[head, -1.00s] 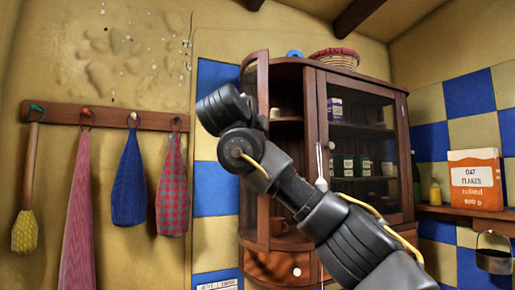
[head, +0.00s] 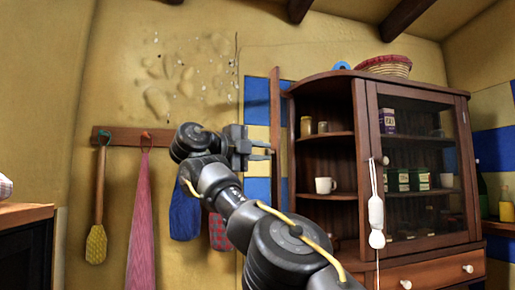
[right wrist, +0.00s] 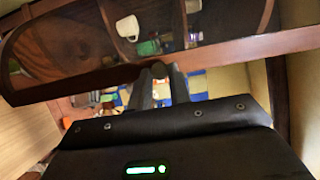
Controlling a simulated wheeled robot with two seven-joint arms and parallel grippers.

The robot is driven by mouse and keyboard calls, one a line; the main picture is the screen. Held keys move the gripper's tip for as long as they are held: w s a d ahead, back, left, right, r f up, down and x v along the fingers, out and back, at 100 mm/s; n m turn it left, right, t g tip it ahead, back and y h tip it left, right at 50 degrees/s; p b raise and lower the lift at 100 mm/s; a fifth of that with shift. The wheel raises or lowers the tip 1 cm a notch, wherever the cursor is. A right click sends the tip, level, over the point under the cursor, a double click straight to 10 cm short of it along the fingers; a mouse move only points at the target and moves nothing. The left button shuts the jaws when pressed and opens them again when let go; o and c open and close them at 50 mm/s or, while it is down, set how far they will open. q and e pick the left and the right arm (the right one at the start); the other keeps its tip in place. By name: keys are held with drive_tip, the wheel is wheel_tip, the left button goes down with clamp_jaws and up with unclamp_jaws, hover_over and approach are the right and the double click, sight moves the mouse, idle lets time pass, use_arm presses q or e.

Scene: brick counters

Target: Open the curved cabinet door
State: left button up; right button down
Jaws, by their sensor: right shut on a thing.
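The curved cabinet door (head: 275,120) stands wide open at the cabinet's left side. In the head view it shows nearly edge-on as a narrow brown upright. In the right wrist view its wooden frame (right wrist: 235,50) runs across the picture, with the shelves visible beyond it. My right gripper (head: 266,150) is at the door's mid-height and shut on it; it also shows in the right wrist view (right wrist: 161,75). The exact contact is hard to make out. The cabinet's (head: 410,75) curved left part is open, with a white mug (head: 325,185) on a shelf. My left gripper is out of view.
A straight glass door (head: 425,165) closes the cabinet's right part, and a white tassel (head: 376,215) hangs before it. A basket (head: 385,65) sits on top. A hook rail (head: 120,135) with towels and a brush (head: 97,240) is on the left wall. A counter (head: 22,213) stands far left.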

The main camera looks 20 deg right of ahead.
idle(0.4)
drive_tip(key=c, duration=1.3)
unclamp_jaws()
drive_tip(key=shift+w, duration=0.15)
drive_tip(key=p+v, duration=0.2)
drive_tip(key=v, duration=0.8)
drive_tip(key=shift+a, duration=0.35)
drive_tip(key=shift+f, duration=0.15)
